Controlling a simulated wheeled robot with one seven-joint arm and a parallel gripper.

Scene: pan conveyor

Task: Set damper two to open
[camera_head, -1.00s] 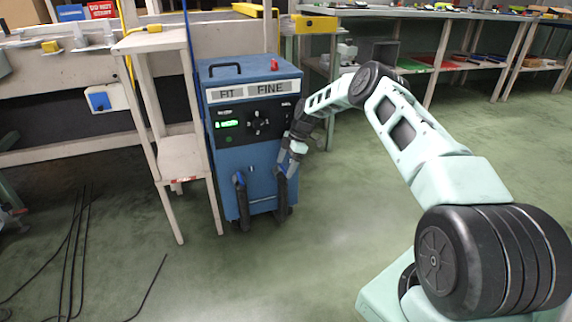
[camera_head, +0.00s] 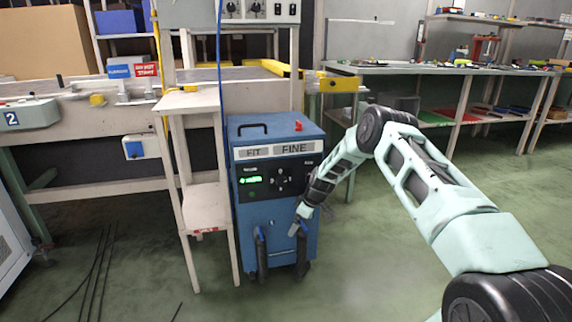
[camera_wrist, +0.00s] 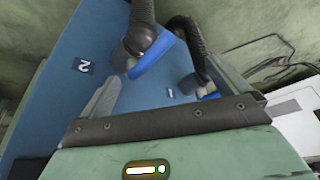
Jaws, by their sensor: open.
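The blue cabinet (camera_head: 250,215) stands on the floor with two black hoses on its front, each with a blue lever. In the wrist view the label 2 (camera_wrist: 83,66) sits near the larger, closer blue lever (camera_wrist: 152,56), which slants beside its black hose (camera_wrist: 141,36). The label 1 (camera_wrist: 171,93) is near the other blue lever (camera_wrist: 210,96). My gripper (camera_head: 297,227) is at the right-hand hose (camera_head: 303,252) in the head view. It is open, and the lever by label 2 shows just beyond it (camera_wrist: 165,88). I cannot tell if they touch.
A pale narrow stand (camera_head: 205,208) is close to the cabinet's left side. A workbench (camera_head: 440,70) with small items runs along the back right. Black cables (camera_head: 98,265) lie on the floor at left. The floor at right is free.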

